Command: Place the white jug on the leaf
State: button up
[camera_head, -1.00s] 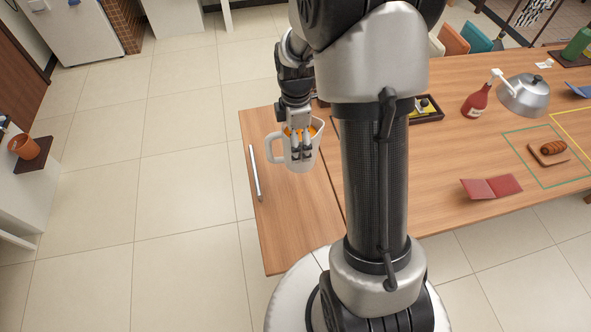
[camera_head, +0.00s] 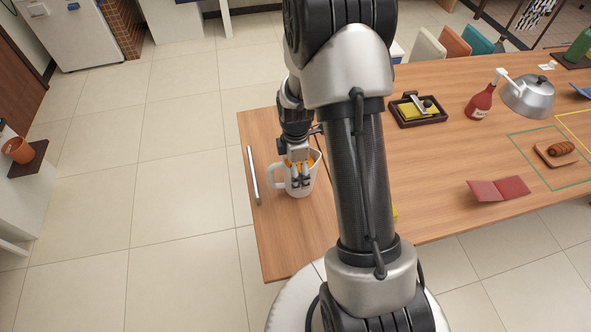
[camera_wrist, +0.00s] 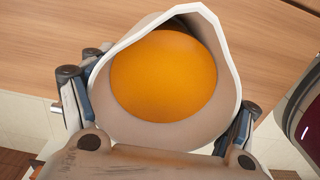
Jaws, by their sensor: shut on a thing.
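The white jug (camera_head: 288,182) is upright over the leaf (camera_head: 290,235), the wooden end section at the table's left. Its handle points left. Whether its base touches the leaf or hangs just above it I cannot tell. My gripper (camera_head: 300,180) comes down from above and is shut on the jug. In the wrist view the jug's pale rim (camera_wrist: 222,45) surrounds a smooth orange content, with my gripper's fingers (camera_wrist: 165,100) on either side. My arm hides much of the seam between leaf and main table.
A metal bar handle (camera_head: 253,175) runs along the leaf's left edge. The leaf's front part is clear.

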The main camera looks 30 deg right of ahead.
jog(key=shift+r, duration=0.1)
jog(key=o, duration=2)
jog(key=shift+o, duration=0.2)
jog(key=s+a+r+m+t+p, duration=0.1)
jog(key=a+r+m+p, duration=0.1)
jog(key=r, duration=0.9)
jog(key=s+a+r+m+p, duration=0.1)
jog(key=s+a+r+p, duration=0.1)
jog(key=r, duration=0.8)
jog(key=s+a+r+m+t, duration=0.1)
jog(key=s+a+r+m, duration=0.3)
jog(key=s+r+m, duration=0.2)
jog(key=s+a+r+m+t, duration=0.2)
jog(key=s+r+m, duration=0.3)
jog(key=s, duration=0.6)
jog(key=shift+s+a+r+m+t, duration=0.25)
jog(key=shift+a+r+m, duration=0.2)
jog(key=shift+a, duration=0.4)
